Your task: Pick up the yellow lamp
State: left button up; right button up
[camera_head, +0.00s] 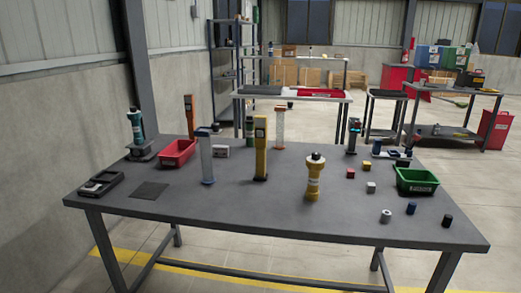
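A yellow lamp (313,183) with a dark top and a pale band stands upright on the grey table (240,208), right of the middle and toward the front. It stands apart from the things around it. A taller yellow post-like device (261,160) with a dark panel near its top stands to its left and a little farther back. Neither of my grippers is in view.
A clear column with blue ends (207,160), a red bin (178,153) and a black tray (101,185) stand to the left. A green bin (417,180) and several small blocks and cylinders are at the right. The front middle of the table is clear.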

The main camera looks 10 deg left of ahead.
aim_at(260, 122)
jog(key=u, duration=0.55)
jog(key=i, duration=1.3)
jog(key=z, duration=0.6)
jog(key=k, duration=0.8)
jog(key=u, duration=0.15)
